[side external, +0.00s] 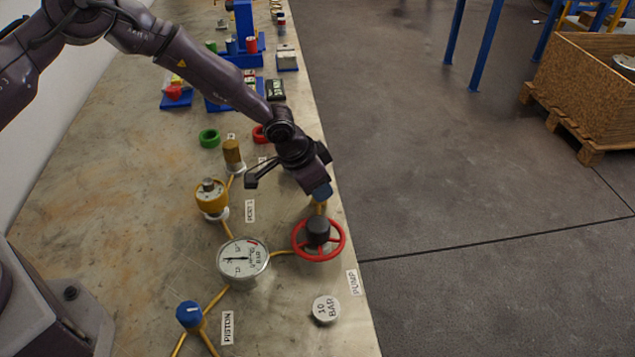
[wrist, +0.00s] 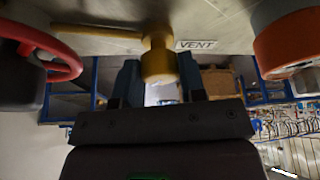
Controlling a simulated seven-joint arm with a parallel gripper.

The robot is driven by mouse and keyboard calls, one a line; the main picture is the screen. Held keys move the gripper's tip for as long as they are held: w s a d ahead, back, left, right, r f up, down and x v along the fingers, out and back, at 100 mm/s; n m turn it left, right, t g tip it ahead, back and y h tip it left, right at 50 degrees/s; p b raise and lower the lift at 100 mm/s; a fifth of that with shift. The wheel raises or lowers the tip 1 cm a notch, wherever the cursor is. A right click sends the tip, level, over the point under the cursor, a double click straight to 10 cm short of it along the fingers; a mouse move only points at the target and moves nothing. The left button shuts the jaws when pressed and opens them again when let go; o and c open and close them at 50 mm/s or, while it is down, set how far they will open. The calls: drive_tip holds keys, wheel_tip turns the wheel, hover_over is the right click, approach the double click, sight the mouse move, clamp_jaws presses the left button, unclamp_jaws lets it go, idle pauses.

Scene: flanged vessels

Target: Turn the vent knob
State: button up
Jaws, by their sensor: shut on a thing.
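The vent knob (wrist: 158,64) is a brass-yellow cylinder on a thinner stem, in the wrist view beside a label (wrist: 195,45) reading VENT. My gripper (wrist: 159,76) has one dark finger on each side of it and is shut on it. In the side external view my gripper (side external: 320,195) is low over the right edge of the bench, and its wrist hides the knob. A yellow pipe (side external: 320,208) shows just below the gripper there.
A red handwheel (side external: 319,240) stands close to my gripper, with a round gauge (side external: 243,258) to its left. A yellow valve (side external: 211,197), a brown-capped fitting (side external: 233,155) and a blue knob (side external: 189,315) stand further left. The bench edge is close on the right.

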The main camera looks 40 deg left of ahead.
drive_tip(key=m+g+h, duration=0.1)
drive_tip(key=m, duration=0.2)
drive_tip(key=m+g, duration=0.1)
drive_tip(key=m, duration=0.2)
drive_tip(key=shift+w+a+h, duration=0.1)
drive_tip(key=shift+a+h, duration=0.05)
drive_tip(key=shift+h, duration=0.25)
drive_tip(key=m+g, duration=0.1)
drive_tip(key=m, duration=0.2)
drive_tip(key=m+g, duration=0.1)
drive_tip(key=m, duration=0.1)
drive_tip(key=shift+w+m, duration=0.1)
drive_tip(key=shift+m, duration=0.3)
drive_tip(key=o, duration=0.9)
drive_tip(key=shift+r, duration=0.1)
drive_tip(key=v, duration=1.2)
drive_tip(key=shift+a+r, duration=0.25)
drive_tip(key=shift+a, duration=0.15)
